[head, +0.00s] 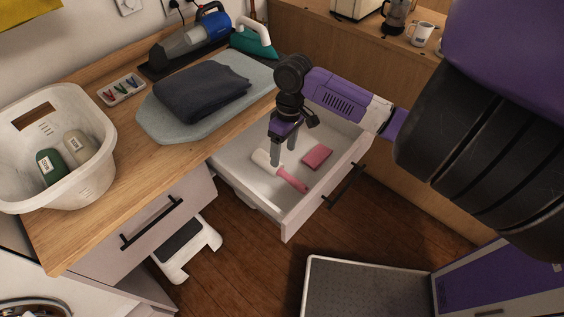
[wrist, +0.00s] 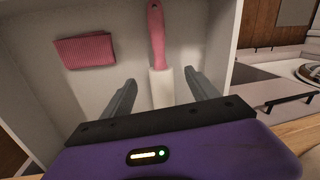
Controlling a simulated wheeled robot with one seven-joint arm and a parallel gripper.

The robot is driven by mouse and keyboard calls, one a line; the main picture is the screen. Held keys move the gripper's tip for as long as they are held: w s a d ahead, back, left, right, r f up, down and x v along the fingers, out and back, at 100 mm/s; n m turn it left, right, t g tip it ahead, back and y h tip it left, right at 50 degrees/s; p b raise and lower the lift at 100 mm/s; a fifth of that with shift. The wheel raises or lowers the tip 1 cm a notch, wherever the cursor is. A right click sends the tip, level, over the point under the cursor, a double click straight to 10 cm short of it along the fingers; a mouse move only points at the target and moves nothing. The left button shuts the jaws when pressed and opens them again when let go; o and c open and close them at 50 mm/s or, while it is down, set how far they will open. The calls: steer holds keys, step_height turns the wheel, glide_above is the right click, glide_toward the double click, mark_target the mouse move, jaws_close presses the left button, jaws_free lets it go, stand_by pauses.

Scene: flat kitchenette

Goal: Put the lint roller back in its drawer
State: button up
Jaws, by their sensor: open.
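The lint roller (head: 284,174) has a pink handle and a white roll. It lies in the open drawer (head: 325,191), which is pulled out below the counter. In the wrist view the lint roller (wrist: 157,45) has its handle pointing away and its white roll between my fingertips. My gripper (head: 283,158) is open above the roll end; its two fingers also show in the wrist view (wrist: 158,92), one on each side of the roll and apart from it. I cannot tell whether the fingertips touch the drawer floor.
A pink sponge or cloth (head: 317,156) lies beside the roller in the drawer. On the counter are a white basket (head: 88,178) with bottles, an ironing pad (head: 170,126) with folded dark cloth, an iron (head: 254,40) and a handheld vacuum (head: 190,40). A step stool (head: 190,245) stands below.

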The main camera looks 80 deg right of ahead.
steer(key=shift+s+d+r, duration=0.1)
steer(key=shift+d+r, duration=0.05)
steer(key=shift+r, duration=0.95)
steer(key=shift+s+d+r, duration=0.1)
steer(key=shift+d+r, duration=0.05)
steer(key=shift+r, duration=0.9)
